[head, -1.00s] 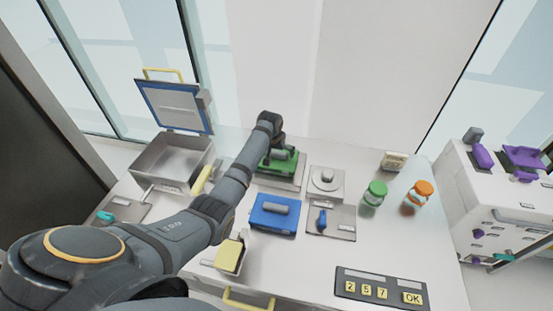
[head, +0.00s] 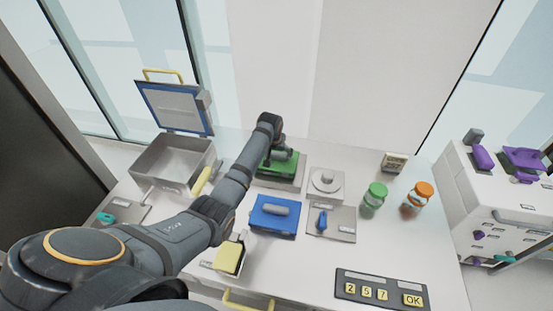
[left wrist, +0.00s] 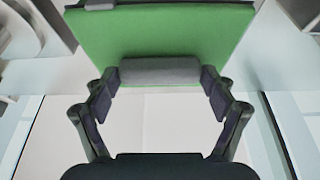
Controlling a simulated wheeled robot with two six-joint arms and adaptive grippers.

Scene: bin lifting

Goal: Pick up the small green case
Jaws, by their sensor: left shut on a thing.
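The small green case (head: 284,167) is on a grey plate at the back middle of the table, partly hidden by my left arm. My left gripper (head: 279,155) is at the top of the case. In the left wrist view, its fingers (left wrist: 160,88) are shut on the ends of the case's grey handle (left wrist: 160,71), and the green face (left wrist: 165,35) fills the top of the picture. I cannot tell whether the case is clear of the plate. My right gripper is not in view.
A blue case (head: 274,215) lies in front of the green one. An open metal bin (head: 174,163) stands to the left. To the right are a grey knob plate (head: 326,184), a green jar (head: 374,195), an orange jar (head: 420,192) and a keypad (head: 381,291) at the front.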

